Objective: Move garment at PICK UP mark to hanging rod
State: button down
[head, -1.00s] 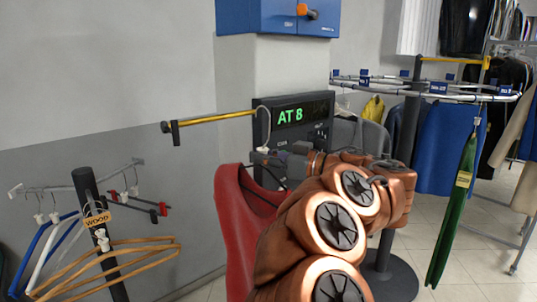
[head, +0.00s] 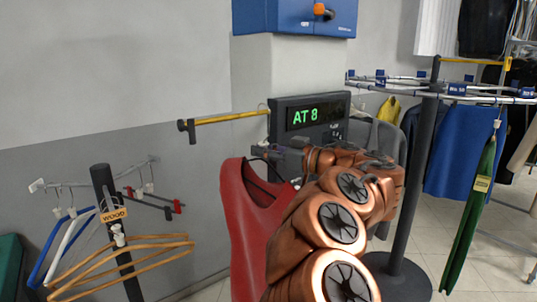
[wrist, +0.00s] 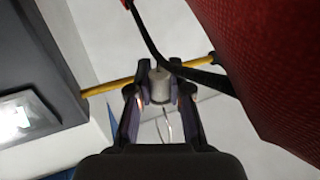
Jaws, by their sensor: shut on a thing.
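A red sleeveless garment (head: 250,225) hangs from a dark hanger (wrist: 195,75) in front of the grey wall. My gripper (head: 268,152) is shut on the hanger's pale neck (wrist: 160,86), just below the yellow rod in the head view. The garment's red cloth fills the right of the wrist view. A thin hook (wrist: 167,124) shows between the fingers. I cannot tell whether the hook is over the rod.
A dark stand (head: 105,190) at left carries hangers, including wooden ones with a "WOOD" tag (head: 115,214). At right, a round rail (head: 470,93) on a dark post holds blue and green garments. A blue box (head: 290,15) is above the display.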

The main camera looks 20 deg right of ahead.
jog(key=shift+w+a+b, duration=0.2)
jog(key=shift+w+a, duration=0.1)
jog(key=shift+w, duration=0.55)
jog(key=shift+w+a+b, duration=0.2)
jog(key=shift+w+a, duration=0.05)
jog(key=shift+w, duration=0.6)
jog(key=shift+w+r+p, duration=0.1)
jog(key=shift+p, duration=0.2)
jog(key=shift+w+a+p, duration=0.1)
jog(key=shift+w+p, duration=0.15)
jog(key=shift+p, duration=0.05)
jog(key=shift+w, duration=0.15)
jog(key=shift+w+a, duration=0.1)
jog(key=shift+w, duration=0.1)
jog(key=shift+w+a+p, duration=0.3)
jog(key=shift+w+p, duration=0.3)
jog(key=shift+w, duration=0.25)
jog(key=shift+w+a+p, duration=0.25)
jog(key=shift+w+p, duration=0.35)
jog(key=shift+w, duration=0.3)
jog(key=shift+w+a+p, duration=0.3)
jog(key=shift+w+p, duration=0.3)
jog(key=shift+w, duration=0.25)
jog(key=shift+f, duration=0.2)
